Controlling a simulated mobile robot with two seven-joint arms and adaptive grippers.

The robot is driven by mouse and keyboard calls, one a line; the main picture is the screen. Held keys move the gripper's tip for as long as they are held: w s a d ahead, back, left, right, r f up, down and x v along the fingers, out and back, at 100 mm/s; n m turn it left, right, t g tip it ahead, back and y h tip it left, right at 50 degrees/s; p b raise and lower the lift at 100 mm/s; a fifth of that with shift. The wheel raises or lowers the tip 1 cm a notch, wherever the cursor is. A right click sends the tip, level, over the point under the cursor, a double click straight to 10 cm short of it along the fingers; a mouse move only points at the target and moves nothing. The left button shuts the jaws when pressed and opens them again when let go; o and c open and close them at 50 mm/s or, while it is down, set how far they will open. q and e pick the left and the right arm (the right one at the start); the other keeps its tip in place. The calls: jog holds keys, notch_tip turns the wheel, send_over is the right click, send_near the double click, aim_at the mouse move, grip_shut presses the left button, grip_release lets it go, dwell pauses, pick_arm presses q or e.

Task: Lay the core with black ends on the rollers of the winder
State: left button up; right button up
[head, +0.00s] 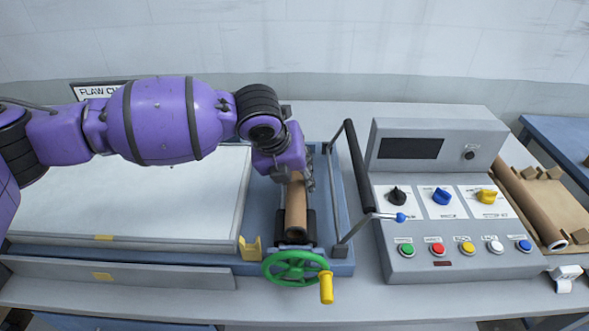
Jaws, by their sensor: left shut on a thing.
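My left gripper (296,176) points down over the winder and is shut on a brown core (296,206). The core lies lengthwise toward the green handwheel, and its near end looks black. The core is at the winder's dark rollers (310,221); I cannot tell whether it rests on them or is held just above. The gripper hides its far end. The winder (342,225) is a blue frame with a green handwheel (292,268) and yellow knob in front. My right gripper is not in view.
A black-handled lever (355,165) stands right of the winder, beside a grey control panel (440,257) with knobs and buttons. Another brown roll (528,203) lies on a tray at far right. A white flat bed (130,205) fills the left.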

pick_arm(q)
jog(key=shift+f, duration=0.5)
dwell(0.4)
jog(key=o, duration=1.3)
jog(key=v, duration=1.2)
jog(key=shift+a, duration=0.1)
jog(key=shift+s+f, duration=0.1)
